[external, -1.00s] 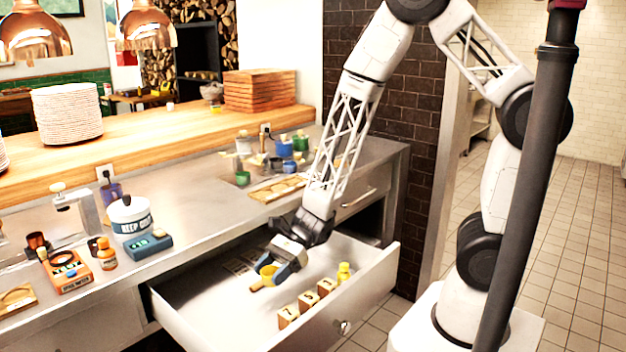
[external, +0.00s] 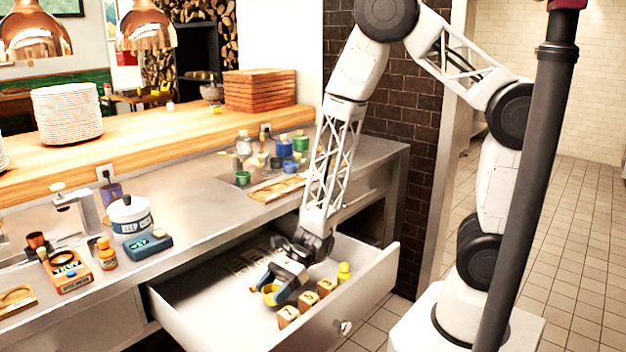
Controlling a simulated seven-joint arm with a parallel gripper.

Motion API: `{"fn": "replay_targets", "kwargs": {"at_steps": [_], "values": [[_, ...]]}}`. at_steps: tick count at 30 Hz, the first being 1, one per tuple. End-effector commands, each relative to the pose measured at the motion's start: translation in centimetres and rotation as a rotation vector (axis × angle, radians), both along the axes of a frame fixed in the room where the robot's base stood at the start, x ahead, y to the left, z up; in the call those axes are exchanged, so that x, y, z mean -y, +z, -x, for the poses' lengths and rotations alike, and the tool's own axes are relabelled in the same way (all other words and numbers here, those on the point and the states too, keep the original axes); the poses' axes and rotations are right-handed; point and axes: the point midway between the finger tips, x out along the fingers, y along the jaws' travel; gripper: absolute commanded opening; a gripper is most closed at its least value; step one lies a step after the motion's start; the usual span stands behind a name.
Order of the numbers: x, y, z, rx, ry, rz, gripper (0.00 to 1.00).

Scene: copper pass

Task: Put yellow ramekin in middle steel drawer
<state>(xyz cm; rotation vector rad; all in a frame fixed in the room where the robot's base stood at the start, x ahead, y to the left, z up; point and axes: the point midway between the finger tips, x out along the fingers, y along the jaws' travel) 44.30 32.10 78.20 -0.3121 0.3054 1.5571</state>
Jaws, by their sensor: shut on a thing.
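The yellow ramekin (external: 270,296) is held in my gripper (external: 267,288), inside the open steel drawer (external: 190,312). My gripper is shut on the ramekin and points down and to the left. The ramekin is low, close to the drawer floor. I cannot tell whether it touches the floor. Part of the ramekin is hidden by the fingers.
The drawer's left part is clear. On the counter are a white pot (external: 131,215), an orange bottle (external: 106,254), a wooden board (external: 278,188) and several small cups.

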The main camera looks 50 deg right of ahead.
Motion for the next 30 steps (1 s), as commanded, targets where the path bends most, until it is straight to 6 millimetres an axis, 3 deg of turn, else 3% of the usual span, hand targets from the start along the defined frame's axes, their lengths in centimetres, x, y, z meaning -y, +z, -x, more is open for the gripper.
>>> {"fn": "replay_targets", "kwargs": {"at_steps": [9, 23, 24, 29, 30], "values": [[0.0, -2.7, 0.0, -0.002, 0.000, 0.001, 0.32], [0.0, -3.0, 0.0, -0.001, 0.001, 0.000, 0.32], [0.0, -3.1, 0.0, -0.001, 0.001, 0.000, 0.57], [0.0, -3.0, 0.0, -0.001, 0.000, 0.000, 0.81], [0.0, -3.0, 0.0, -0.001, 0.000, 0.000, 0.81]]}}
